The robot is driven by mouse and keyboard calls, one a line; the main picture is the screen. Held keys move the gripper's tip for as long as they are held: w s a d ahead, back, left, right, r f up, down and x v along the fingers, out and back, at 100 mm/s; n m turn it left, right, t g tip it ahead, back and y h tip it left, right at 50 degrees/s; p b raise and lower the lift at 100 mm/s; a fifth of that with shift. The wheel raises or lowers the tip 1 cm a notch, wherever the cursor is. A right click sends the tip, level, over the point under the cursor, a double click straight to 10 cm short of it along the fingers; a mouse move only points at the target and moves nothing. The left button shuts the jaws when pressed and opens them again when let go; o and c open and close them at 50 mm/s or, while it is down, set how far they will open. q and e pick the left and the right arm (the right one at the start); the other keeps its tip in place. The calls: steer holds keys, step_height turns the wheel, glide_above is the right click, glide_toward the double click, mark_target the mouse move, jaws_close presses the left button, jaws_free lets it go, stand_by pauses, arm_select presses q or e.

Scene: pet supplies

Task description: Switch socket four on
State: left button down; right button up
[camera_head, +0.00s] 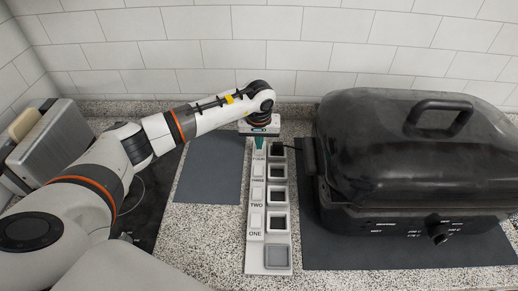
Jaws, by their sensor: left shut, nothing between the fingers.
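A white power strip (254,262) lies lengthwise on the counter, with labels ONE, TWO, THREE and FOUR running from near to far. White switches run down its left side and dark square sockets down its right. The label FOUR (259,157) is at the far end, beside the farthest socket (277,150). My left gripper (259,146) points down over this far end, its teal fingertips closed and empty just beyond the label. The gripper hides the switch of socket four, so its position and any contact cannot be told. My right gripper is out of view.
A large black roaster (420,150) with a handled lid stands close on the right, on a dark mat (330,255). A dark lead runs between it and the strip's far end. A grey mat (208,170) lies left of the strip. A toaster (55,145) stands far left.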

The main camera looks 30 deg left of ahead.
mark_target(259, 152)
arm_select(q)
steer(key=shift+f+b, duration=0.85)
steer(key=shift+f, duration=0.05)
stand_by(0.8)
steer(key=shift+r, duration=0.1)
steer(key=shift+r+p, duration=1.75)
steer(key=shift+r, duration=1.75)
